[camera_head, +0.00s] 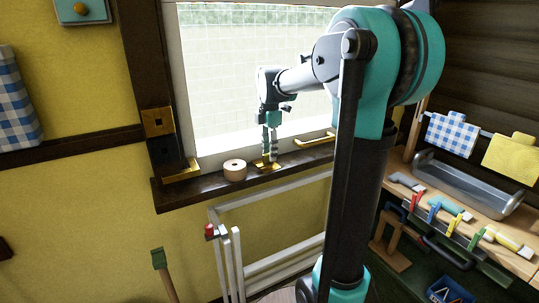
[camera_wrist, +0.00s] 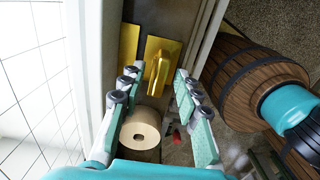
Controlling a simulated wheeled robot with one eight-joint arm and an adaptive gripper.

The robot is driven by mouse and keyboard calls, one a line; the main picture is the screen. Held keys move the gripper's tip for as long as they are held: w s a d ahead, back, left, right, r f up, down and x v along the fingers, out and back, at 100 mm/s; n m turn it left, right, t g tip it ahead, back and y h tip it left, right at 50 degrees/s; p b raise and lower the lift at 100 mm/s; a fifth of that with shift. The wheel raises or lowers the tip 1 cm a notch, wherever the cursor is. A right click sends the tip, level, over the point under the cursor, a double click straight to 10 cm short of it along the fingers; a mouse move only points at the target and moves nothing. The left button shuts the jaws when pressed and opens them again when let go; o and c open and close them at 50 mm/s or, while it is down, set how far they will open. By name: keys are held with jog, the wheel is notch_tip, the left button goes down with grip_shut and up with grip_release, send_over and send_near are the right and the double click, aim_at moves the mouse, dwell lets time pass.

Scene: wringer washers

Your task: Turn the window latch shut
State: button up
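The brass window latch (camera_head: 265,166) sits on the dark sill at the bottom of the window frame. In the wrist view it shows as a gold plate (camera_wrist: 165,46) with a small lever (camera_wrist: 153,77) standing out from it. My gripper (camera_head: 269,155) points down over the latch. In the wrist view my gripper (camera_wrist: 156,74) has its two fingers apart, with the lever between the fingertips and nothing clamped. I cannot tell whether a finger touches the lever. In the head view the fingers partly hide the latch.
A pale wooden roll (camera_head: 234,170) stands on the sill just left of the latch. A brass handle (camera_head: 315,139) lies to the right, and a brass corner piece (camera_head: 182,172) to the left. A white rack (camera_head: 227,262) stands below. A bench (camera_head: 428,190) with a metal tray is at right.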

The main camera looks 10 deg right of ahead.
jog(key=shift+f, duration=0.7)
jog(key=shift+c, duration=0.6)
grip_shut()
